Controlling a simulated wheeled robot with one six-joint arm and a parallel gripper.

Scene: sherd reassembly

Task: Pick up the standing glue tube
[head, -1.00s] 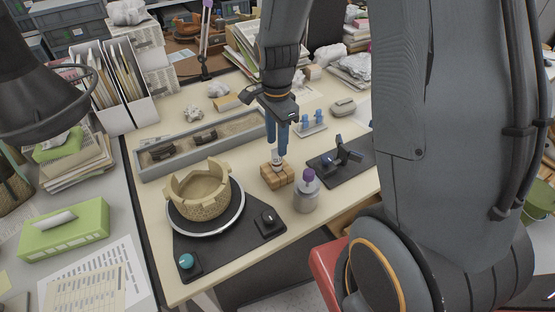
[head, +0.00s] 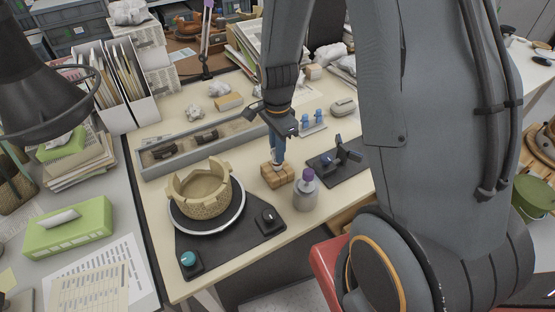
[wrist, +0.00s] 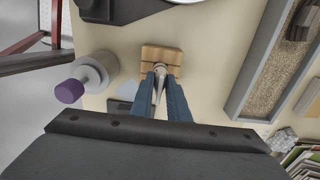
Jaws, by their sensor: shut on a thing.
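The glue tube (wrist: 158,82) is a slim pale tube, standing at the wooden block (head: 277,176). In the wrist view it shows between the two blue fingers of my gripper (wrist: 160,88), which is shut on it. In the head view my gripper (head: 277,157) points down just above the block, and its fingers hide most of the tube. I cannot tell whether the tube's lower end is still in the block, which also shows in the wrist view (wrist: 161,55).
A purple-capped bottle (head: 306,190) stands close to the right of the block. To the left, a partly rebuilt pot (head: 205,190) sits on a turntable. A dark mat with a stand (head: 340,165) lies right, and a sand tray (head: 165,163) lies behind.

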